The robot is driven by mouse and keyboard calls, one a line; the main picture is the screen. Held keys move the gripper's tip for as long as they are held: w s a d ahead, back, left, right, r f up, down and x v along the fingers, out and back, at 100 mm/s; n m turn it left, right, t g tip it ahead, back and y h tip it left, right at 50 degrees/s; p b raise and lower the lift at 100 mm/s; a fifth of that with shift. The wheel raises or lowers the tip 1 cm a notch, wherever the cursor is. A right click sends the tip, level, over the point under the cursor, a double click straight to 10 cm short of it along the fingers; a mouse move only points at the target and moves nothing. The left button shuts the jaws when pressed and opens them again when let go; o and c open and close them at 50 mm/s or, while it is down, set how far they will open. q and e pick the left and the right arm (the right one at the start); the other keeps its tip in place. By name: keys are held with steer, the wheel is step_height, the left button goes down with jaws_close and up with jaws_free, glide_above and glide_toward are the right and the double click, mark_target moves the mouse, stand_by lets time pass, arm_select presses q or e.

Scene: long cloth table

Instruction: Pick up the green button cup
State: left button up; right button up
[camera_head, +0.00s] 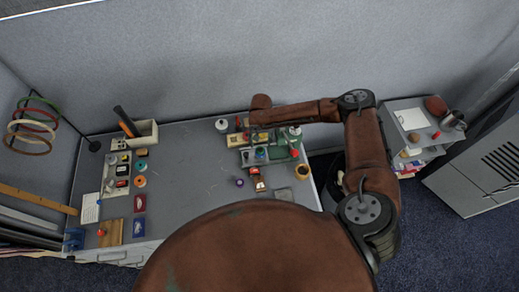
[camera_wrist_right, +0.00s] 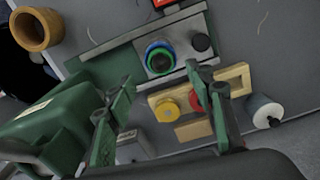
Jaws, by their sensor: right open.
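In the head view my right gripper (camera_head: 258,134) hangs over the panels at the table's right part, small and partly hidden by the arm. My left gripper is not in view.
A wooden block (camera_wrist_right: 228,80) with yellow (camera_wrist_right: 167,110) and red knobs is near the right finger. The table's middle (camera_head: 190,155) is mostly clear.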

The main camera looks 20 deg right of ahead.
mark_target(260, 149)
steer(key=shift+w+f+p, duration=0.1)
steer(key=shift+f+p, duration=0.45)
steer(key=shift+f, duration=2.25)
steer(key=shift+c, duration=0.6)
steer(key=c, duration=1)
steer(key=shift+c, duration=0.2)
